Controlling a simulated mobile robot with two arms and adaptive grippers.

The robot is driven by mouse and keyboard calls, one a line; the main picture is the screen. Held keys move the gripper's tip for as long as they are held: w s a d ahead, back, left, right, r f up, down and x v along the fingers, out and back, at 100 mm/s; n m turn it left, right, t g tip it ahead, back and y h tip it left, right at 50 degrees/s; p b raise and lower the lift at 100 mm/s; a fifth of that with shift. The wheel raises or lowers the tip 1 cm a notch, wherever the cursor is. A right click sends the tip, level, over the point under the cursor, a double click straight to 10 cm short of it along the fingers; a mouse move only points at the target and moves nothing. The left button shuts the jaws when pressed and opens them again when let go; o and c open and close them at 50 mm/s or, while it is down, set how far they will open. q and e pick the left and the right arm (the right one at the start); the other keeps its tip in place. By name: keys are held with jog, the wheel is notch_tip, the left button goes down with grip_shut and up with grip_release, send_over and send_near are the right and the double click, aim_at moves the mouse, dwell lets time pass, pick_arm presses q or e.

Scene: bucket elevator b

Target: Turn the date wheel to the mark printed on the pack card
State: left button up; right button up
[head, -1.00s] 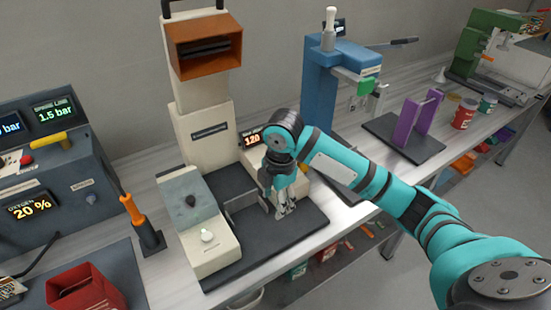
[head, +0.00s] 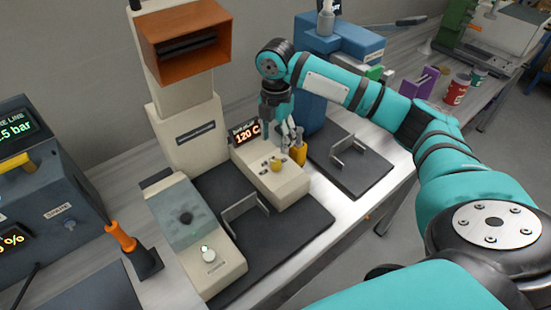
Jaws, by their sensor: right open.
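A cream machine (head: 195,135) stands on the bench, with a low cream box on its left side. I cannot tell which part is the date wheel. I cannot make out a pack card or a printed mark. My right gripper (head: 291,146) is open, pointing down above a second cream box (head: 277,188) with a yellow knob (head: 277,165). A small yellow-orange piece (head: 299,154) is just beside its fingertips; contact is unclear. My left gripper is out of view.
A display (head: 247,132) reads 120 C. A metal bracket (head: 245,212) stands on the machine's dark base plate (head: 290,232). An orange-handled tool (head: 119,236) stands at the left. A blue press (head: 345,42) is behind my right arm. The front of the base plate is clear.

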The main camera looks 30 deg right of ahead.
aim_at(276, 162)
notch_tip(276, 162, down, 6)
jog(key=shift+r+p, duration=0.15)
jog(key=shift+p, duration=0.25)
notch_tip(276, 162, down, 3)
jog(key=shift+f, duration=0.4)
grip_shut()
pick_arm(q)
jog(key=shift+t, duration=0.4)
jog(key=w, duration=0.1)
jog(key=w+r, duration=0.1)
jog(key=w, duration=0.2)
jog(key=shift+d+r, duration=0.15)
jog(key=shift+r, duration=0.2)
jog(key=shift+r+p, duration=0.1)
jog(key=shift+p, duration=0.25)
